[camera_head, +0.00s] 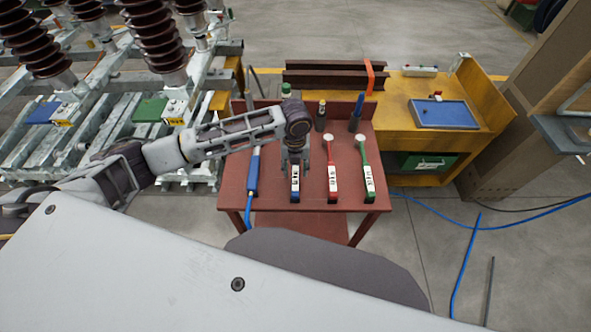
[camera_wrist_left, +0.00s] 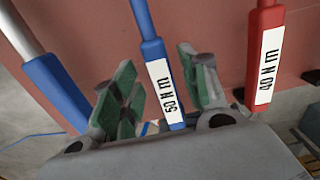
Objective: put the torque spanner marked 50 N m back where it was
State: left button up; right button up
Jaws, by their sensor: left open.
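The 50 N m torque spanner (camera_head: 295,188) has a blue handle and a white label, readable in the left wrist view (camera_wrist_left: 168,88). It lies on the red table (camera_head: 310,207), its lower end near the front edge. My left gripper (camera_head: 294,160) is over its upper part, hiding its head in the head view. In the left wrist view the green-padded fingers (camera_wrist_left: 160,82) are open, one on each side of the blue handle, with gaps visible. A red spanner (camera_head: 332,180) marked 40 N m (camera_wrist_left: 265,70) lies just to the right. My right gripper is not in view.
A green spanner (camera_head: 368,178) lies further right, and a blue-handled tool (camera_head: 252,178) to the left. Bottles (camera_head: 320,118) stand behind. A yellow bench (camera_head: 400,105) with a blue tray (camera_head: 444,113) is at the back right. Brown insulators (camera_head: 155,40) stand at left.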

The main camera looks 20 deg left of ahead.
pick_arm(q)
notch_tip(320, 180, up, 9)
jog(key=shift+s+r, duration=0.15)
dwell(0.4)
